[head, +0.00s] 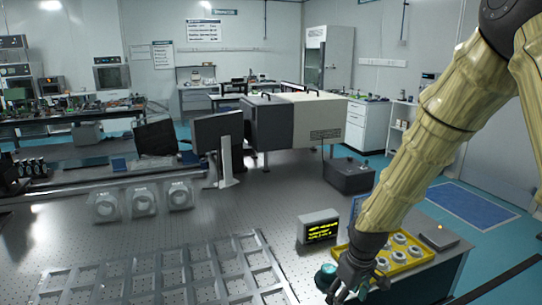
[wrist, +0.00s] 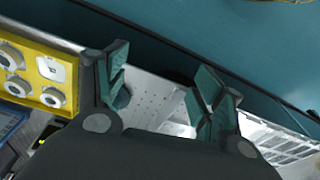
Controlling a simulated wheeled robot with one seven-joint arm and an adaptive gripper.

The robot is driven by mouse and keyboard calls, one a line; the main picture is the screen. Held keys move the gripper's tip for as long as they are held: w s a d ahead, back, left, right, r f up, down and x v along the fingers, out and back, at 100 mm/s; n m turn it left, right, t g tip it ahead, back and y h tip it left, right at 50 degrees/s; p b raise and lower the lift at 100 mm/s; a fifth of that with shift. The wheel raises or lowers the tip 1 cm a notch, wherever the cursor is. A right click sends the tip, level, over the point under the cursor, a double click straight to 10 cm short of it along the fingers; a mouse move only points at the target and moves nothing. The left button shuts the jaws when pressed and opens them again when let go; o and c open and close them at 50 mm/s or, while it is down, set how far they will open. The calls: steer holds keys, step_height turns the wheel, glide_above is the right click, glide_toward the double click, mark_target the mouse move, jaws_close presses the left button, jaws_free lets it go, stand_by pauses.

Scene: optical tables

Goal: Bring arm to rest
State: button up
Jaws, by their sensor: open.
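My arm (head: 440,115), in pale yellow covering, reaches down from the upper right in the head view. My gripper (head: 347,293) is at the bottom of that view, just left of the yellow tray (head: 420,262) at the table's front edge. In the wrist view my gripper (wrist: 160,85) has its two teal-padded fingers spread apart. Nothing shows held between them. The bare perforated table top shows behind the fingers, with the teal floor beyond the table edge.
The yellow tray holds several white round parts. A slotted metal frame (head: 165,272) lies at the front left. Three white mounts (head: 143,202) and a monitor (head: 218,135) stand further back. The table middle is clear.

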steer(key=s+f+m, duration=0.2)
steer(key=s+f, duration=0.5)
steer(key=f, duration=0.3)
steer(key=s+f+m, duration=0.1)
steer(key=s+f, duration=0.7)
steer(key=f, duration=0.3)
steer(key=s+d+f+m, duration=0.1)
steer(key=s+f, duration=0.4)
steer(key=s, duration=0.4)
steer(key=s+d+f+m+g, duration=0.1)
steer(key=s+f+m, duration=0.1)
steer(key=s+f, duration=0.3)
steer(key=s, duration=0.4)
steer(key=shift+s+d+h, duration=0.25)
steer(key=shift+d+h, duration=0.05)
steer(key=shift+h, duration=0.1)
